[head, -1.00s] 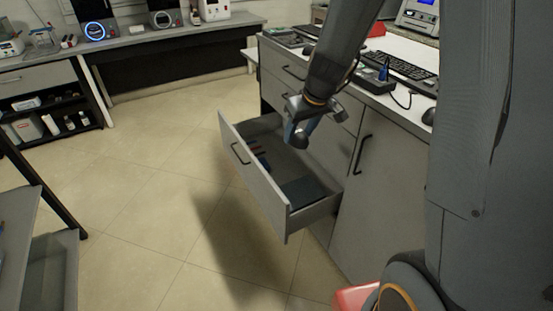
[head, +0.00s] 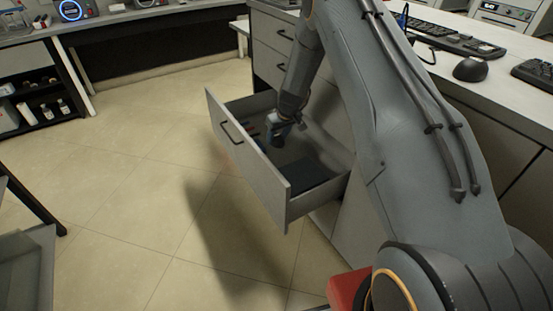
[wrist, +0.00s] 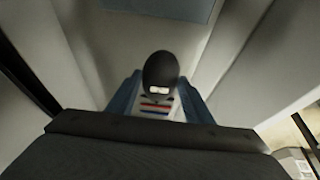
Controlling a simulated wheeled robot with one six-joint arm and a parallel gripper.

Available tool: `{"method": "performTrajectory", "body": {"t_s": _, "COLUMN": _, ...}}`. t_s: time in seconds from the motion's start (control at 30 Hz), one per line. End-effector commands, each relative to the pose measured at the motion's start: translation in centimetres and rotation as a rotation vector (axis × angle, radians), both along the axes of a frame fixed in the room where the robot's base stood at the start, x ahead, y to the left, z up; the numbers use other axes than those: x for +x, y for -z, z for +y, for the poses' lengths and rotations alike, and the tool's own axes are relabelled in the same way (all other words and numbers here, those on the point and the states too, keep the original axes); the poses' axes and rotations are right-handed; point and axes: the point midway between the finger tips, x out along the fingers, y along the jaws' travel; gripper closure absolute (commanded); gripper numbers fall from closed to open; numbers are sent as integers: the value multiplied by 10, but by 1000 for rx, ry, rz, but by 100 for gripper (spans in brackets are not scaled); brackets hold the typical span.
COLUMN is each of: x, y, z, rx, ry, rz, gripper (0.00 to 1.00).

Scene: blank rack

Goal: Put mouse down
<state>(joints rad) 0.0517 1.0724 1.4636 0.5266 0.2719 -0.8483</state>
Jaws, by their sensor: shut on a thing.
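A dark rounded mouse (wrist: 160,68) sits between the blue fingers of my gripper (wrist: 160,84) in the wrist view. My gripper is shut on it. In the head view my gripper (head: 276,138) reaches down inside the open grey drawer (head: 240,143), toward its far left part. The held mouse cannot be made out clearly there. The light drawer floor (wrist: 110,40) shows around the mouse in the wrist view. I cannot tell whether the mouse touches the floor. Another black mouse (head: 470,69) lies on the white worktop (head: 505,97).
A dark flat item (head: 303,174) lies in the drawer's near part. Small striped coloured items (wrist: 157,106) show close to the held mouse. Keyboards (head: 452,42) lie on the worktop. A red thing (head: 347,290) is near my base. The tiled floor (head: 130,200) left of the drawer is clear.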

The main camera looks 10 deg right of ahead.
Motion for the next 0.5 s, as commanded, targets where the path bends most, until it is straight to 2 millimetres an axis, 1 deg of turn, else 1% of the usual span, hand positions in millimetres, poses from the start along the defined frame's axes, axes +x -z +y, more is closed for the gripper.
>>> {"method": "performTrajectory", "body": {"t_s": 0.03, "x": 7, "y": 21, "z": 0, "rx": 0, "ry": 0, "rz": 0, "gripper": 77}}
{"method": "performTrajectory", "body": {"t_s": 0.1, "x": 13, "y": 35, "z": 0, "rx": 0, "ry": -1, "rz": 0, "gripper": 77}}
{"method": "performTrajectory", "body": {"t_s": 0.27, "x": 18, "y": 56, "z": 0, "rx": 0, "ry": -2, "rz": 1, "gripper": 77}}
{"method": "performTrajectory", "body": {"t_s": 0.5, "x": 18, "y": 96, "z": 0, "rx": 0, "ry": -1, "rz": 1, "gripper": 77}}
